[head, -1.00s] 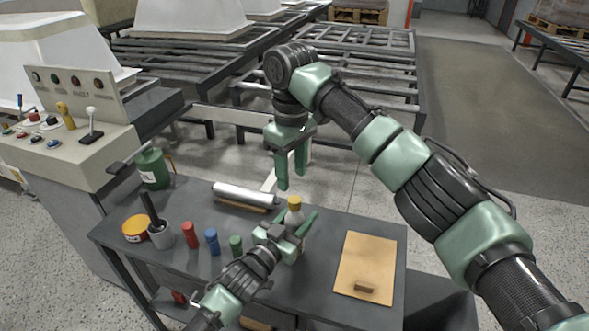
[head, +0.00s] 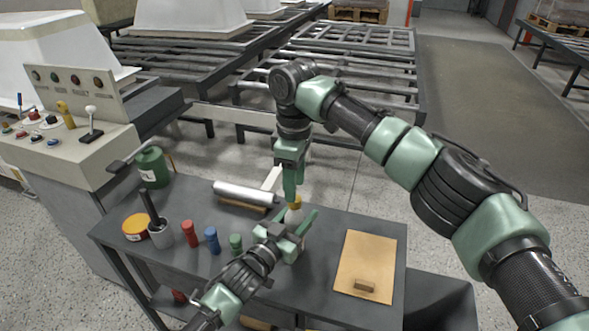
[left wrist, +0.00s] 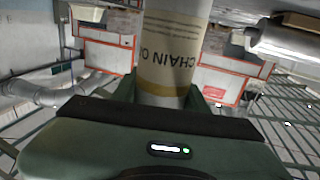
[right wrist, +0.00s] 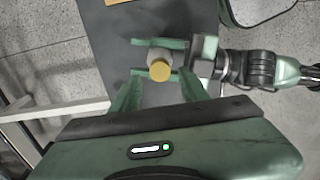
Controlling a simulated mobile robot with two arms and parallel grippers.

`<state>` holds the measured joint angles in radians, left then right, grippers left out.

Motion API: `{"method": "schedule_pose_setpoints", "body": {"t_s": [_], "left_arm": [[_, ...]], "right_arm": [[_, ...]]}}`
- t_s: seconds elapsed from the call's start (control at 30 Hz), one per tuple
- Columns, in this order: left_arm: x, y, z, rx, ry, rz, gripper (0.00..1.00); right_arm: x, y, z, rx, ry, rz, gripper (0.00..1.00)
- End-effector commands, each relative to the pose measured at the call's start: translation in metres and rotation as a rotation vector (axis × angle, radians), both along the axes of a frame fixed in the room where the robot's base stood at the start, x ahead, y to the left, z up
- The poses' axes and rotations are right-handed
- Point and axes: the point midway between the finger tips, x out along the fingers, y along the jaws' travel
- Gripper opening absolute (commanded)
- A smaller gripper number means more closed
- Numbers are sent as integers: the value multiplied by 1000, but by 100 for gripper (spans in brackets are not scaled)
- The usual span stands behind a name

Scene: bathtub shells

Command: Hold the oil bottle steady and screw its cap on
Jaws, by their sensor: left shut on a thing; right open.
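The oil bottle (head: 293,217) stands upright on the bench, and its yellow cap (head: 295,202) sits on top; how tightly it is seated I cannot tell. My left gripper (head: 297,232) is shut on the bottle's body from the side. In the left wrist view the pale bottle (left wrist: 172,50) shows its "CHAIN OIL" label upside down. My right gripper (head: 292,197) points down from above and is open, its tips close to the cap. In the right wrist view the round yellow cap (right wrist: 160,70) lies between its spread fingers.
Red (head: 190,234), blue (head: 212,240) and green (head: 236,244) cylinders stand left of the bottle. A silver roll (head: 245,193) lies behind. A tan sheet (head: 366,260) with a small brown block lies right. A grey cup, yellow-orange tin and green can stand at left.

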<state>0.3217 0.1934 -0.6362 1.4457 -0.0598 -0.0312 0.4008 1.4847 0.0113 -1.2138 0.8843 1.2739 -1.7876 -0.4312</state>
Motion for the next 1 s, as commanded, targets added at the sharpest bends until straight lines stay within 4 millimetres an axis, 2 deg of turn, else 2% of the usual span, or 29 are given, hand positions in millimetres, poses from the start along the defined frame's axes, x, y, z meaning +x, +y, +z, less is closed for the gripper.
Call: {"method": "schedule_pose_setpoints", "body": {"t_s": [0.1,0.23,0.63,0.8,1.0], "left_arm": [[0,0,0,1,1,0,0],[0,0,0,1,1,0,0],[0,0,0,1,1,0,0],[0,0,0,1,1,0,0],[0,0,0,1,1,0,0]], "right_arm": [[0,0,-18,-1,1,0,45],[0,0,-30,0,-1,0,45],[0,0,-37,1,-1,0,45],[0,0,-37,1,-1,0,0],[0,0,-37,1,-1,-11,0]]}}
